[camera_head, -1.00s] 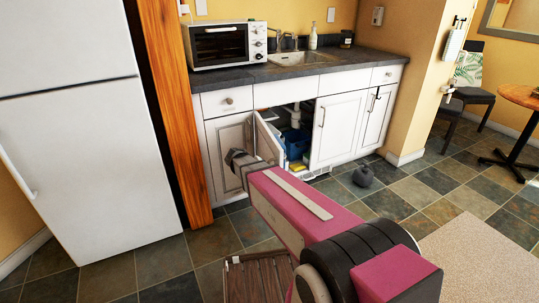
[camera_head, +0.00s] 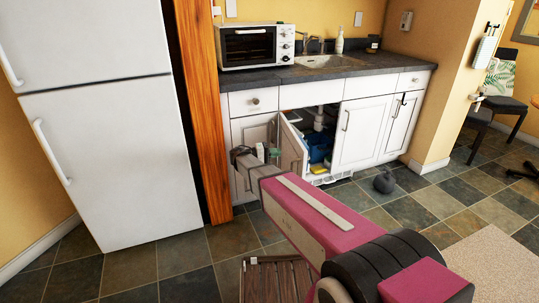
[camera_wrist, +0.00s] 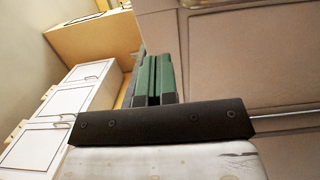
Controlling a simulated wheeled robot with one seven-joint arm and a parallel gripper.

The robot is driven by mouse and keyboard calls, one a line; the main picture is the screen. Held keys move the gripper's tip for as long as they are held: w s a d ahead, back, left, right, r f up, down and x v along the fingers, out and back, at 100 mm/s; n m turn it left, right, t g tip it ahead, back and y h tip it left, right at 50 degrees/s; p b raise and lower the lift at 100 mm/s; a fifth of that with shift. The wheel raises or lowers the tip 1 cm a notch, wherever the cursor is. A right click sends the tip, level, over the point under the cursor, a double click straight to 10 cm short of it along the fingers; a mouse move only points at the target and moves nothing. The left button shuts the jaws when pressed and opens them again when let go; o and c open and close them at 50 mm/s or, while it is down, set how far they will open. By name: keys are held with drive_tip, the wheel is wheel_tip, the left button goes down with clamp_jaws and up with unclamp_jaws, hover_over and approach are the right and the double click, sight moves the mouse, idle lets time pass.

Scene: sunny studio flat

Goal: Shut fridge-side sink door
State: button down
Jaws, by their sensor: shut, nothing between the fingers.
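The fridge-side sink door (camera_head: 292,146) is white and stands open, swung out from the cabinet under the sink. Pipes and a blue item show in the opening to its right. My gripper (camera_head: 270,154) is left of this door, on its outer side, low in front of the cabinet. Its green fingers (camera_wrist: 155,78) are together and empty in the wrist view. A pale panelled surface fills the right of that view; I cannot tell which panel it is, nor whether the fingers touch the door.
The other sink door (camera_head: 361,132) is shut. The white fridge (camera_head: 115,150) and a wooden post (camera_head: 205,110) stand left. A dark round object (camera_head: 384,182) lies on the floor at right. A slatted wooden thing (camera_head: 277,280) is below my arm.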

sight(298, 150)
drive_tip(key=d, duration=0.5)
drive_tip(key=w+d, duration=0.1)
drive_tip(key=d, duration=0.2)
drive_tip(key=shift+w+d, duration=0.1)
drive_tip(key=shift+d, duration=0.15)
